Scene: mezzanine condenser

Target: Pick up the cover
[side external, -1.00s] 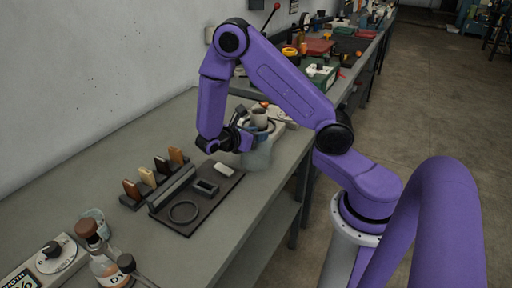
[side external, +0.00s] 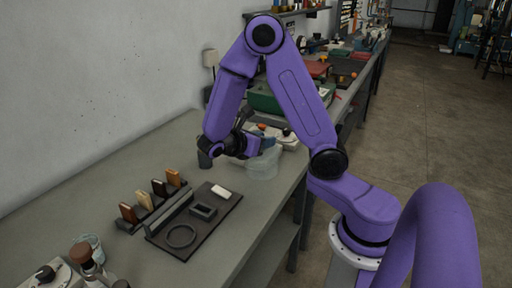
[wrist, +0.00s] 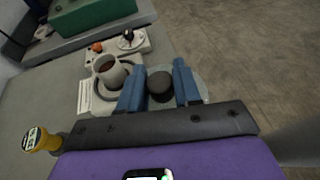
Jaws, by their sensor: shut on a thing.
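The cover is a clear, rounded vessel-like piece (side external: 263,165) with a dark round knob (wrist: 160,86). My gripper (wrist: 158,92) has its two blue fingers on either side of the knob and is shut on it. In the side view my gripper (side external: 262,146) is at the cover's top, and the cover hangs below it near the bench's right edge. It looks a little above the bench, but the gap under it is hard to see.
A grey cup with brown contents (wrist: 112,72) stands close beside the cover on a pale device. A dark tray (side external: 210,228) with a ring and small blocks lies nearer on the bench. Several upright wooden-coloured pieces (side external: 143,200) stand left of it. A green case (wrist: 92,14) is behind.

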